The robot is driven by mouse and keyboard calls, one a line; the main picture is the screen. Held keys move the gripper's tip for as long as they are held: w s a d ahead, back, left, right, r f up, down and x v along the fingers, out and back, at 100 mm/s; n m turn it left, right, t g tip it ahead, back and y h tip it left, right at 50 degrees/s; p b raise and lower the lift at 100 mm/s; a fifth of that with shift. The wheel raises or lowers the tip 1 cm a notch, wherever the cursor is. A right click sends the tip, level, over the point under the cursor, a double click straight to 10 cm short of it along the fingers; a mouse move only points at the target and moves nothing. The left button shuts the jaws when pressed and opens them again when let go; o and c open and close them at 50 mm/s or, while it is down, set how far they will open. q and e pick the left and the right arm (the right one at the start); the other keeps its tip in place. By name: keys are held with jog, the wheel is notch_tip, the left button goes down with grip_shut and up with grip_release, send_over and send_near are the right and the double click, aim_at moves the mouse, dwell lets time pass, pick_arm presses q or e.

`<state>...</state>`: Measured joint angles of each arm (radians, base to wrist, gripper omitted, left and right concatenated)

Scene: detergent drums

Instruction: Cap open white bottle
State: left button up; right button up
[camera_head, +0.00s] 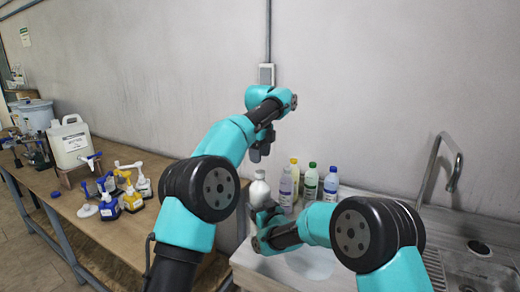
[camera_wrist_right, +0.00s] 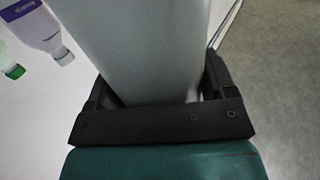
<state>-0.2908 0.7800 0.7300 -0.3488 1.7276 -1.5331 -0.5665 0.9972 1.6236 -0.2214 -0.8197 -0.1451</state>
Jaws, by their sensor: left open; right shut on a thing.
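A white bottle (camera_head: 259,190) stands upright at the near left edge of the white counter. My right gripper (camera_head: 264,218) is shut around its lower body. In the right wrist view the pale bottle body (camera_wrist_right: 145,50) fills the space between the dark jaws (camera_wrist_right: 155,105). My left gripper (camera_head: 261,150) is open, pointing down a little above the bottle's top, apart from it. The bottle's top is small and greyish here, and I cannot tell whether a cap sits on it. No loose cap can be made out with certainty.
Close right of the white bottle stand a lavender bottle (camera_head: 285,190), a yellow one (camera_head: 295,174), a green-capped one (camera_head: 311,183) and a blue-labelled one (camera_head: 331,185). A sink with a tap (camera_head: 452,170) is at right. Pump bottles (camera_head: 132,197) stand on the wooden table (camera_head: 110,235).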

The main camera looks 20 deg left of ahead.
aim_at(260, 172)
pick_arm(q)
jog(key=n, duration=0.6)
jog(key=shift+r+n, duration=0.3)
jog(key=n, duration=0.5)
jog(key=shift+r, duration=0.2)
jog(key=n, duration=0.5)
jog(key=shift+r, duration=0.2)
jog(key=n, duration=0.5)
jog(key=shift+r+n, duration=0.2)
jog(key=shift+n, duration=0.2)
jog(key=shift+f, duration=0.15)
jog(key=shift+f, duration=3.85)
jog(key=shift+c, duration=0.3)
